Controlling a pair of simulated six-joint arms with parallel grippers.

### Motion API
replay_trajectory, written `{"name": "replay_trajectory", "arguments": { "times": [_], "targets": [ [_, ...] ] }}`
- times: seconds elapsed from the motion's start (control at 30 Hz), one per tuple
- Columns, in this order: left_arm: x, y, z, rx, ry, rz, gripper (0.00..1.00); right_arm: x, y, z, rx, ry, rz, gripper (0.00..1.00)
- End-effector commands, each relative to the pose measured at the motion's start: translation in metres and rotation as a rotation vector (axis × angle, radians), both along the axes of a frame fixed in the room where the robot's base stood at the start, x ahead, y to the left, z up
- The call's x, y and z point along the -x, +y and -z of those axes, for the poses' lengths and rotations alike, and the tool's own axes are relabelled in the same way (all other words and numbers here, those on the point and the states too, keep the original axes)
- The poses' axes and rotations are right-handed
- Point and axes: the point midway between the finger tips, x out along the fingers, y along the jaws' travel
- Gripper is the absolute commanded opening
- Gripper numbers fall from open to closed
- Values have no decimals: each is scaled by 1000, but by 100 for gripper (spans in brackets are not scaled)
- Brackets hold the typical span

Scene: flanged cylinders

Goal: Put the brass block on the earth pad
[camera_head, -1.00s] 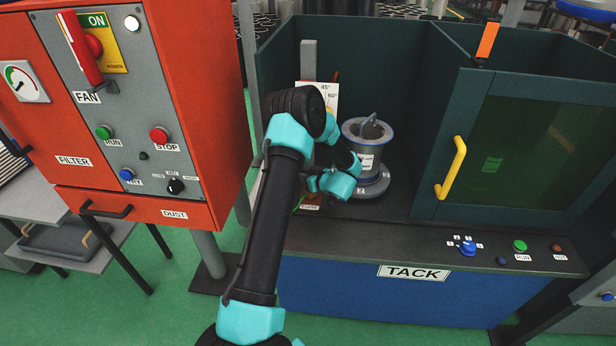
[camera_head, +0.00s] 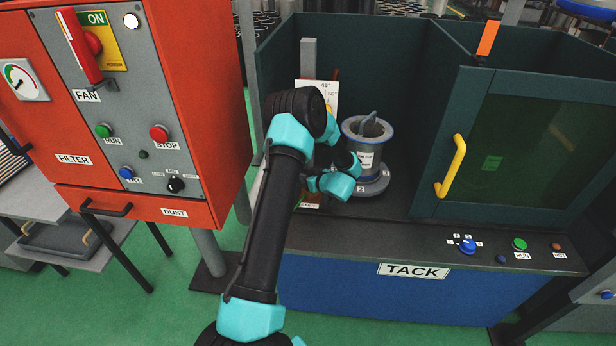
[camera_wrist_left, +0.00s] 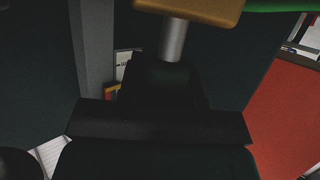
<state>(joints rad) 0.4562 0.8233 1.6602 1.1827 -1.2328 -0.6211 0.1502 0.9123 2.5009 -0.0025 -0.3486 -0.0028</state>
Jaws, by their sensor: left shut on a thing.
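My left arm reaches into the dark booth in the head view, and its hand is mostly hidden behind its own wrist. In the left wrist view my left gripper (camera_wrist_left: 172,62) is shut on a silver stem below the brass block (camera_wrist_left: 195,9). The block is cut off by the top edge of that view, with a green strip beside it. In the head view a small brown patch with a white label (camera_head: 309,205) shows below the wrist; it may be the earth pad, but the arm covers most of it. I cannot tell whether block and pad touch. My right gripper is not in view.
An angle card (camera_head: 316,92) and grey post (camera_head: 308,58) stand behind. The orange filter cabinet (camera_head: 205,120) is left; the booth door with yellow handle (camera_head: 451,167) is right.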

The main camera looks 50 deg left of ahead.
Motion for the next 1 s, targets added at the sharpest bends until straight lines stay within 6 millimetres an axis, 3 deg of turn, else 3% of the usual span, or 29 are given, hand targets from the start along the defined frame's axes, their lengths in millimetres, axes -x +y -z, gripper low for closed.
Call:
{"name": "replay_trajectory", "arguments": {
  "times": [0.23,0.27,0.53,1.0],
  "targets": [
    [0,0,1,-1,-1,0,0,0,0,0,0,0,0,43],
    [0,0,1,-1,-1,0,34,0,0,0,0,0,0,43],
    [0,0,2,-1,0,0,60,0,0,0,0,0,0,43],
    [0,-11,-2,0,0,2,62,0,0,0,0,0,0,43]
  ]
}}
